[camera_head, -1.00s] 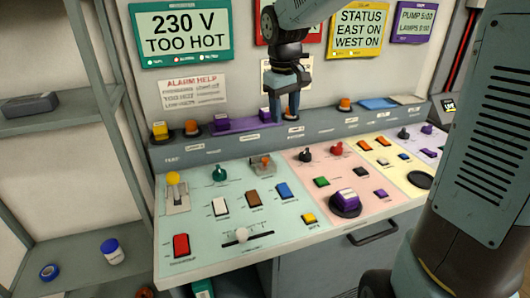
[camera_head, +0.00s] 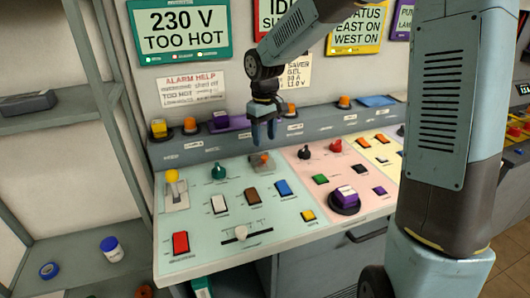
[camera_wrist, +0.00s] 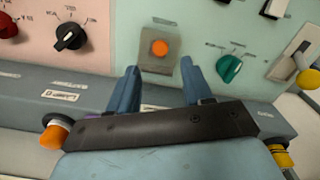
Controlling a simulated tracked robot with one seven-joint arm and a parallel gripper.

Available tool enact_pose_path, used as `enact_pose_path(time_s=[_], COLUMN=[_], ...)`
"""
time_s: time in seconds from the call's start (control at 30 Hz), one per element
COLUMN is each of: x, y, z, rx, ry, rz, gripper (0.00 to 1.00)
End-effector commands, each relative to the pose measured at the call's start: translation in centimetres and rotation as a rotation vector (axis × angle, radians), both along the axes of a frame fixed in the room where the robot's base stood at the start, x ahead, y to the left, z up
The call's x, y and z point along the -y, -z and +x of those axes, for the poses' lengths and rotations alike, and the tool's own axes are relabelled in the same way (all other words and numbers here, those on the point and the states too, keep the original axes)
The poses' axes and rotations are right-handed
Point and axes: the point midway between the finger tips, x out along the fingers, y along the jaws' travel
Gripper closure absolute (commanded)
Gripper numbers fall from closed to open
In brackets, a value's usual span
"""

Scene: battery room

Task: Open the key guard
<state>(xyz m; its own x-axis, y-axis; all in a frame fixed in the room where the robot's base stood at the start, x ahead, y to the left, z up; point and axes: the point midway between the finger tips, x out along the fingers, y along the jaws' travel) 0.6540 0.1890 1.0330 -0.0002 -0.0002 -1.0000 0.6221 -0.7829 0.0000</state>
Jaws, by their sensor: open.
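A small grey-brown plate with an orange round part (camera_wrist: 159,47) is set in the pale green panel, and it also shows in the head view (camera_head: 262,161). I take it for the key guard, but its cover is too small to make out. My gripper (camera_head: 263,137) points down above the back of the panel, just behind this plate. In the wrist view my gripper (camera_wrist: 160,68) is open and empty, with the orange part between and beyond its fingertips. It appears apart from the plate.
A green knob (camera_head: 218,172) is left of the plate; a black knob (camera_head: 304,152) and a red knob (camera_head: 336,146) are right. The raised back ledge (camera_head: 190,147) carries orange and yellow buttons. Brown, blue and white switches lie in front. Shelves stand left.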

Motion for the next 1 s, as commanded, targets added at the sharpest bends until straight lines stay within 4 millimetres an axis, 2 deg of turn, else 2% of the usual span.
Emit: enact_pose_path(time_s=[0.2, 0.4, 0.8, 1.0], x=[0.0, 0.0, -0.1, -0.1], y=[3.7, 5.7, 6.4, 6.3], z=[-0.1, -0.1, 0.0, 0.0], rx=[-0.004, -0.002, 0.0, 0.0], ry=[-0.001, -0.001, -0.001, -0.001], rz=[0.0, 0.001, 0.0, 0.0], gripper=[0.5, 0.5, 0.5, 0.67])
